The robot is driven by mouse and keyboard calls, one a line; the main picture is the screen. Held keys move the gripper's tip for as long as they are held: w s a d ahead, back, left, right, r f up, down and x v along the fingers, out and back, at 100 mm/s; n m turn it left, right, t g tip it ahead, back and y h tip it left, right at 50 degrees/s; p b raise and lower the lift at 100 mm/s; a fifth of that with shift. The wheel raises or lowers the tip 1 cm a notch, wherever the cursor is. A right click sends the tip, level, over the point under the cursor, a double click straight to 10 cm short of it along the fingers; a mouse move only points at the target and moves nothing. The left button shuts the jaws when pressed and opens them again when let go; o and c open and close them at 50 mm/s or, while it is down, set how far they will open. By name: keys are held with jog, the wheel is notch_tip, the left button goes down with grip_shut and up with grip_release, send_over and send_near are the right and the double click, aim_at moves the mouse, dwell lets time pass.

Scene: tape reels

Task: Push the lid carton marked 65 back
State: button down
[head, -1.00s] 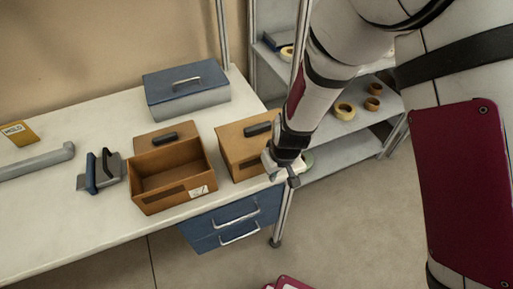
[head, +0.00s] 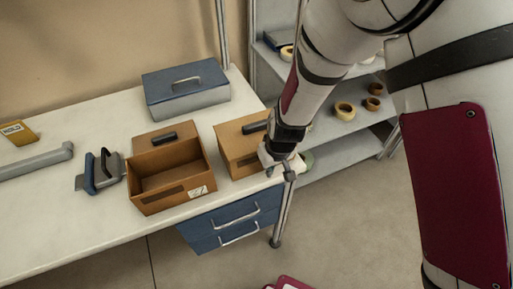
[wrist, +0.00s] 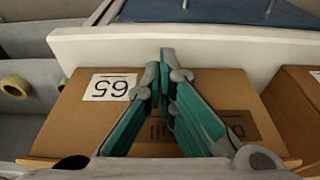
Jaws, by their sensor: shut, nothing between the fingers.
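The carton marked 65 (wrist: 75,125) is brown cardboard. Its white 65 label appears upside down in the wrist view, beside a dark printed strip. In the head view, the carton (head: 233,153) stands near the right end of the table, with a black handle-like piece on top, partly hidden by my arm. My gripper (wrist: 165,58) has its green-sided fingers shut and empty, crossing in front of the labelled face. In the head view, my gripper (head: 272,170) is at the carton's right front side. Contact between fingertips and carton cannot be made out.
An open brown box (head: 163,197) stands just left of the carton. A blue-lidded grey box (head: 188,95) is behind them on the white table (head: 70,225). Blue drawers (head: 225,225) hang below the front edge. A shelf rack with tape reels (head: 345,110) stands at right.

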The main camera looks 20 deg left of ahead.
jog(key=shift+w+a+b, duration=0.65)
jog(key=shift+w+a, duration=0.75)
jog(key=shift+a, duration=0.2)
jog(key=shift+w+a+b, duration=0.6)
jog(key=shift+w+a, duration=0.75)
jog(key=shift+a, duration=0.25)
jog(key=shift+w+a+b, duration=0.95)
jog(key=shift+w+a, duration=0.3)
jog(key=shift+a, duration=0.2)
jog(key=shift+w+a+b, duration=0.9)
jog(key=shift+w+a, duration=0.3)
jog(key=shift+a, duration=0.25)
jog(key=shift+s+d+r+p, duration=0.1)
jog(key=shift+s+d+p, duration=0.5)
jog(key=shift+s+d, duration=0.1)
jog(key=shift+s+d+p, duration=0.55)
jog(key=shift+s+d, duration=0.1)
jog(key=shift+d, duration=0.2)
jog(key=shift+r+p, duration=1.55)
jog(key=shift+r, duration=3.4)
